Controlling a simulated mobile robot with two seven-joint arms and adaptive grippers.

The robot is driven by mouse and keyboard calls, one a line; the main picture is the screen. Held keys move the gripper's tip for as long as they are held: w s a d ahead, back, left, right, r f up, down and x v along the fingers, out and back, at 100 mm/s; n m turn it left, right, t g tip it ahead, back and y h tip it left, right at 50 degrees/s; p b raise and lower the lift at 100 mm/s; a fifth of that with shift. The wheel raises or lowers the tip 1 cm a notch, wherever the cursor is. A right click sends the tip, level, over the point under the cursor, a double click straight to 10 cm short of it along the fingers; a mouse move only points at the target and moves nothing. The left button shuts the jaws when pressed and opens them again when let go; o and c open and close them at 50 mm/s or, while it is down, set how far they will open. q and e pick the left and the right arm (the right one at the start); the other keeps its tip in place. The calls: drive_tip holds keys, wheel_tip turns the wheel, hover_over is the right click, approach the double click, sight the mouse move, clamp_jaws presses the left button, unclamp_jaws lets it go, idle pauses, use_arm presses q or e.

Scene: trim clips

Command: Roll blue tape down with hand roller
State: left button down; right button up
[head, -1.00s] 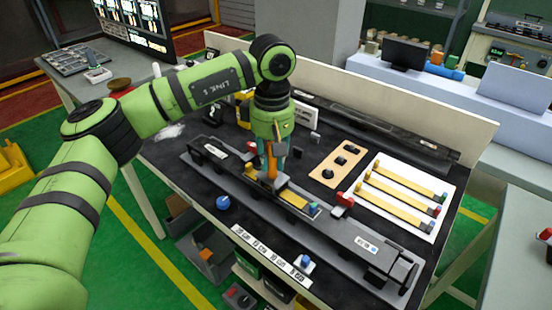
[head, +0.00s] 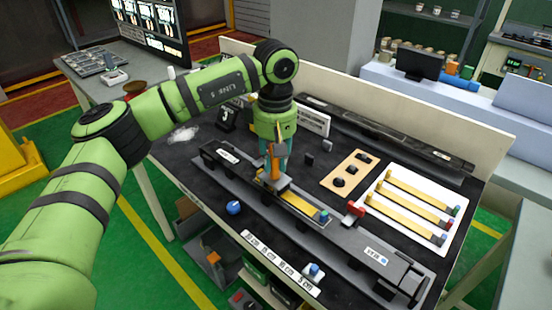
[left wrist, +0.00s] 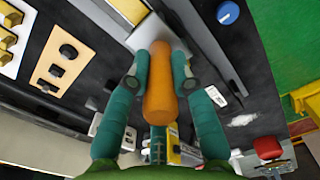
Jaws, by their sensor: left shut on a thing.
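My left gripper (head: 274,150) points down over the long grey fixture (head: 345,243) and is shut on the orange handle of the hand roller (head: 275,163). In the left wrist view the orange handle (left wrist: 160,85) stands between the two teal fingers. The roller's grey head (head: 278,182) is low over a yellow trim strip (head: 302,206) lying in the fixture. I cannot tell whether it touches the strip. A small blue piece (head: 324,216) sits at the strip's near right end. Blue tape along the strip cannot be made out. My right gripper is not in view.
A white board (head: 408,232) with several yellow strips lies at the right. A tan plate (head: 350,174) with black knobs lies behind the fixture. A red clamp (head: 355,208) stands by the fixture. A blue round knob (head: 233,207) and a marked white strip (head: 275,258) lie in front.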

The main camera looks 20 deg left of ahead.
use_arm(q)
drive_tip(key=shift+s+d+f, duration=0.1)
drive_tip(key=shift+f, duration=0.15)
drive_tip(key=shift+s+d+b, duration=0.15)
drive_tip(key=shift+s+d, duration=0.4)
drive_tip(key=shift+d, duration=0.8)
drive_tip(key=shift+s+d+b, duration=0.1)
drive_tip(key=shift+s+d, duration=0.45)
drive_tip(key=shift+d, duration=0.8)
drive_tip(key=shift+s+d+b, duration=0.15)
drive_tip(key=shift+s+d, duration=0.4)
drive_tip(key=shift+d, duration=0.8)
drive_tip(key=shift+r, duration=0.1)
wheel_tip(320, 180, up, 8)
drive_tip(key=p, duration=0.5)
drive_tip(key=shift+w, duration=0.15)
drive_tip(key=shift+r, duration=0.1)
